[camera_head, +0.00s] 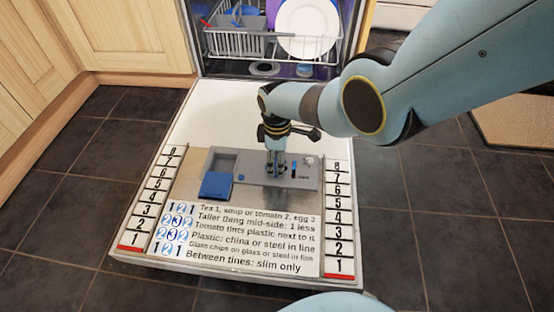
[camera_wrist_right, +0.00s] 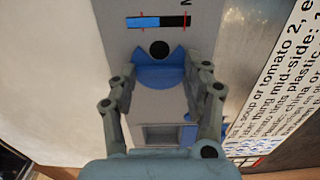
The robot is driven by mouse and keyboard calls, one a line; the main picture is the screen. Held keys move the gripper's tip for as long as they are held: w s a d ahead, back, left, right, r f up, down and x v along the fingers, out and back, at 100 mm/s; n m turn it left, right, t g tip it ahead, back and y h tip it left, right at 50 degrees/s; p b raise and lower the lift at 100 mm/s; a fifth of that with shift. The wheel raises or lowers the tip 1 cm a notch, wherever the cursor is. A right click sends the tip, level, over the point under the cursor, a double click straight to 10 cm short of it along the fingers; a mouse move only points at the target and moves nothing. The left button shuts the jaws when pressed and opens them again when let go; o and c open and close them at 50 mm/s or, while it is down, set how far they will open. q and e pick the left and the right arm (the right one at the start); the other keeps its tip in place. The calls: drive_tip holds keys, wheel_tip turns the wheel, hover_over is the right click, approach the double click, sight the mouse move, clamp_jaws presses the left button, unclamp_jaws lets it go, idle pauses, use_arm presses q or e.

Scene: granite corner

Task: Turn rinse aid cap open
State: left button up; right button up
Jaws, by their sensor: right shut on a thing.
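The rinse aid cap (camera_wrist_right: 158,80) is a round blue knob with a black spot at its top edge in the right wrist view. It sits in the grey dispenser panel (camera_head: 225,158) set in the lowered dishwasher door. My right gripper (camera_head: 276,170) points down onto this panel in the head view and hides the cap there. In the wrist view its two fingers (camera_wrist_right: 160,74) stand on either side of the cap, shut on it. A blue-and-black indicator strip (camera_wrist_right: 158,21) with red marks lies just beyond the cap. My left gripper is not in view.
A blue flap (camera_head: 216,185) and a small blue button (camera_head: 241,178) are on the same panel. Printed text and numbered side strips (camera_head: 340,230) cover the door's near part. The dish rack (camera_head: 235,42) holds a white plate (camera_head: 307,28) behind. Dark floor tiles lie around the door.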

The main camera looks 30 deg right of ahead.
drive_tip(key=o, duration=1.2)
drive_tip(key=shift+c, duration=0.2)
drive_tip(key=shift+r, duration=0.1)
wheel_tip(320, 180, up, 12)
